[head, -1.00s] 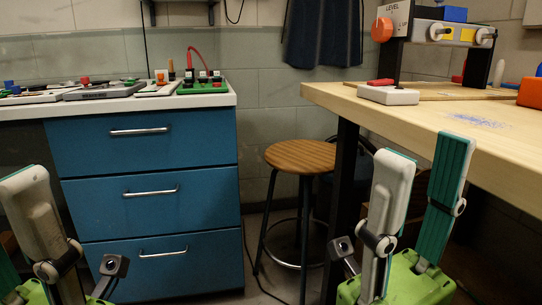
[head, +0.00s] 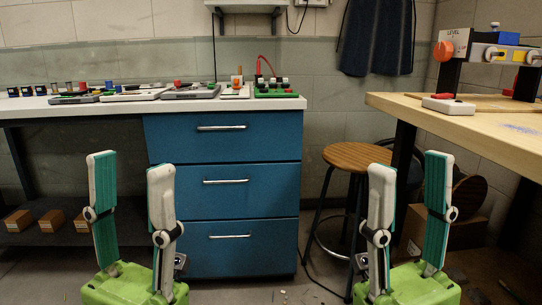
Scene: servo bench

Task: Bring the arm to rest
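My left gripper (head: 132,165) stands upright at the lower left, fingers pointing up and wide apart, with nothing between them. My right gripper (head: 410,165) stands upright at the lower right, also open and empty. Both have green bodies and white fingers with teal pads. In the picture they overlap the space before the blue drawer cabinet and the stool; neither holds anything.
A blue drawer cabinet (head: 225,182) stands under a white bench top (head: 60,108) carrying several boards. A round wooden stool (head: 357,157) stands right of it. A wooden table (head: 480,122) with a levelling device (head: 492,55) is at right. Cardboard boxes (head: 52,222) sit low at left.

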